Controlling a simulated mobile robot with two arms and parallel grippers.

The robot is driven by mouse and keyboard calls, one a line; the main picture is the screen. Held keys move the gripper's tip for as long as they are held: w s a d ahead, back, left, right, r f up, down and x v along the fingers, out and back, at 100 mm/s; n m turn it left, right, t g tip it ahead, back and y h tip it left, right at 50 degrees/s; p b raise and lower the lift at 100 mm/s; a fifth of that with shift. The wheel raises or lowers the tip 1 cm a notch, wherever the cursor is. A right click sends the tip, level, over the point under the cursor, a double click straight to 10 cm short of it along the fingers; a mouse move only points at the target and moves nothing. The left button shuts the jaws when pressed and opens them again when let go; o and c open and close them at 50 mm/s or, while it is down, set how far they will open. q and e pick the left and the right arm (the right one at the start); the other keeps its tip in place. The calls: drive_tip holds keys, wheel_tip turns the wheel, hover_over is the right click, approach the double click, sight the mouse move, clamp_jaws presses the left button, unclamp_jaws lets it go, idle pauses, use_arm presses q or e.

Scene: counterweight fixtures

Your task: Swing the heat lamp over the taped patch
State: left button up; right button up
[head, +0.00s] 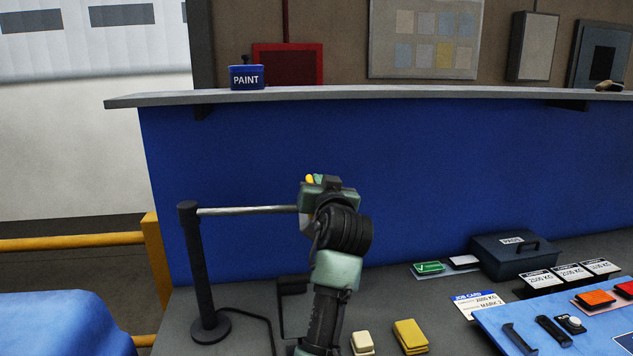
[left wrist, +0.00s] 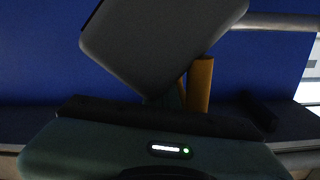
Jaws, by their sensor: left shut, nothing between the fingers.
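A black upright post (head: 196,265) on a round base stands at the left of the bench, in front of the blue panel. A pale metal rod (head: 248,210) runs right from its top, and its far end is hidden behind my left gripper (head: 322,184). A small yellow piece (head: 310,179) shows at the gripper. In the left wrist view a yellow-orange cylinder (left wrist: 201,84) stands close by, with the rod (left wrist: 275,21) at top right. My left gripper is shut and empty; I cannot tell if it touches the cylinder.
A dark cable and bracket (head: 291,287) lie right of the post. Yellow blocks (head: 410,335), a dark box (head: 515,255), cards and a blue tool mat (head: 560,345) occupy the right. A grey ledge (head: 400,93) with a paint tin (head: 246,77) runs above.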

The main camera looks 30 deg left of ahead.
use_arm(q)
drive_tip(key=shift+s+a+r+y, duration=0.3)
drive_tip(key=shift+a+r+y, duration=0.1)
drive_tip(key=shift+a+r, duration=0.2)
drive_tip(key=shift+w+d+f, duration=0.2)
drive_tip(key=shift+d, duration=0.1)
drive_tip(key=shift+o, duration=0.5)
drive_tip(key=shift+d, duration=0.15)
drive_tip(key=v, duration=0.9)
drive_tip(key=shift+s+a+h, duration=0.25)
drive_tip(key=shift+s+h, duration=0.05)
drive_tip(key=shift+s, duration=0.15)
drive_tip(key=shift+f, duration=0.1)
